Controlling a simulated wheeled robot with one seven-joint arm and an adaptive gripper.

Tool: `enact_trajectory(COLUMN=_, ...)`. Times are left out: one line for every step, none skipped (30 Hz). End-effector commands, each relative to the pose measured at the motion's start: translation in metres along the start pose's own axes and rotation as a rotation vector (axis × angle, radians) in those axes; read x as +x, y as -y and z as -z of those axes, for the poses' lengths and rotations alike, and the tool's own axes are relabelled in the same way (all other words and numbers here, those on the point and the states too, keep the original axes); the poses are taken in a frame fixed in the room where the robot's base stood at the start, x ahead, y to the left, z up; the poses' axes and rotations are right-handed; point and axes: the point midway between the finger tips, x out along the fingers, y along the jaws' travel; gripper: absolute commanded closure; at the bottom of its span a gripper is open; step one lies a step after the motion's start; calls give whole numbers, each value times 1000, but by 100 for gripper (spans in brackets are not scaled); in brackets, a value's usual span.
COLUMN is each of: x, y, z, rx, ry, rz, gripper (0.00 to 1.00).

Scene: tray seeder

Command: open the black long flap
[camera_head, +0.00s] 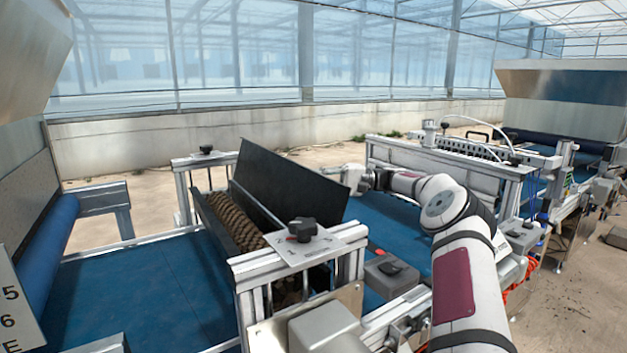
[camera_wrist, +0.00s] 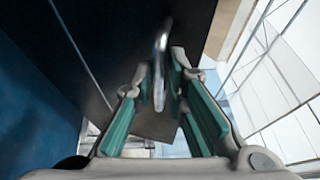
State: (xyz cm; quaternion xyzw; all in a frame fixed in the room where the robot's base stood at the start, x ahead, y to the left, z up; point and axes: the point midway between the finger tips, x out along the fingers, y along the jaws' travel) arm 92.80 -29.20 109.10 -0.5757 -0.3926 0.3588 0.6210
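The black long flap (camera_head: 288,180) stands tilted up over a brown ridged roller (camera_head: 236,220) in the head view. The roller shows along the flap's lower left side. In the wrist view the flap (camera_wrist: 95,40) is a dark panel across the upper left. My gripper (camera_head: 352,177) is at the flap's right end in the head view. In the wrist view a shiny curved metal handle (camera_wrist: 161,62) lies between the fingertips of my gripper (camera_wrist: 161,78). The fingers are drawn close around it. Whether both pads touch it is unclear.
A blue conveyor belt (camera_head: 140,295) runs under the flap's frame. A metal plate with a black knob (camera_head: 302,230) stands at the flap's near end. A grey box with a red button (camera_head: 390,273) is beside my arm. Another white-framed unit (camera_head: 447,165) stands to the right.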

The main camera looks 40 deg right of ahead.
Motion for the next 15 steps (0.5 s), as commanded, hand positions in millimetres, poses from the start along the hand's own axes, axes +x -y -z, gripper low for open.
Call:
enact_trajectory(x=0, y=0, z=0, rx=0, ry=1, rz=0, gripper=70)
enact_trajectory(x=0, y=0, z=0, rx=0, ry=0, rz=0, gripper=70)
enact_trajectory(x=0, y=0, z=0, rx=0, ry=0, rz=0, gripper=70)
enact_trajectory(x=0, y=0, z=0, rx=0, ry=0, rz=0, gripper=70)
enact_trajectory(x=0, y=0, z=0, rx=0, ry=0, rz=0, gripper=70)
enact_trajectory(x=0, y=0, z=0, rx=0, ry=0, rz=0, gripper=70)
enact_trajectory(x=0, y=0, z=0, rx=0, ry=0, rz=0, gripper=70)
enact_trajectory(x=0, y=0, z=0, rx=0, ry=-1, rz=0, gripper=70)
enact_trajectory(x=0, y=0, z=0, rx=0, ry=-1, rz=0, gripper=70)
enact_trajectory(x=0, y=0, z=0, rx=0, ry=-1, rz=0, gripper=70)
enact_trajectory(x=-1, y=0, z=0, rx=0, ry=-1, rz=0, gripper=70)
enact_trajectory(x=-3, y=0, z=0, rx=0, ry=-1, rz=1, gripper=70)
enact_trajectory(x=-6, y=0, z=1, rx=-1, ry=-2, rz=1, gripper=70)
enact_trajectory(x=-8, y=0, z=1, rx=-1, ry=-3, rz=1, gripper=70)
enact_trajectory(x=-13, y=0, z=1, rx=-1, ry=-4, rz=1, gripper=70)
